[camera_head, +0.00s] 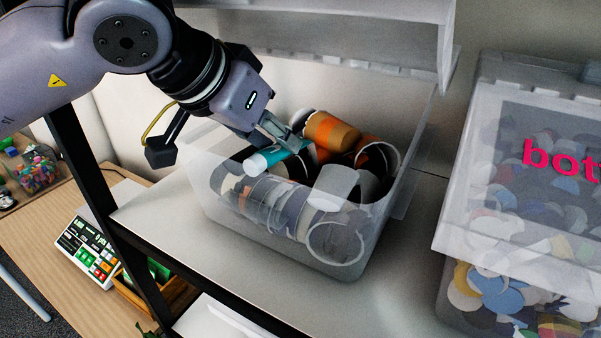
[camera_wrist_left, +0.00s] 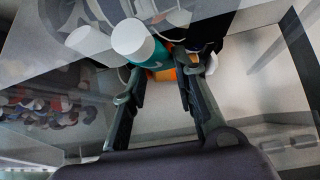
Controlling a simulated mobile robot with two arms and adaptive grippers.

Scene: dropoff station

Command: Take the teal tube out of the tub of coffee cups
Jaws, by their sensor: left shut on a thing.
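The teal tube (camera_head: 284,151) has a white end and lies near the top of the clear tub (camera_head: 384,231), over the cups. My left gripper (camera_head: 277,138) reaches down from the upper left and is shut on the tube. In the left wrist view the tube (camera_wrist_left: 155,53) shows between the far ends of the fingers (camera_wrist_left: 158,72), its white end toward the camera. The coffee cups (camera_head: 331,132), some orange-banded, some white or grey, fill the tub around and under the tube. The fingers hide part of the tube. My right gripper is out of view.
The tub's clear lid (camera_head: 330,32) stands raised behind it. A second clear bin (camera_head: 458,190) of bottle caps, with pink lettering, stands at the right. A dark shelf post (camera_head: 92,170) rises at the left. The shelf (camera_head: 160,213) is bare in front of the tub.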

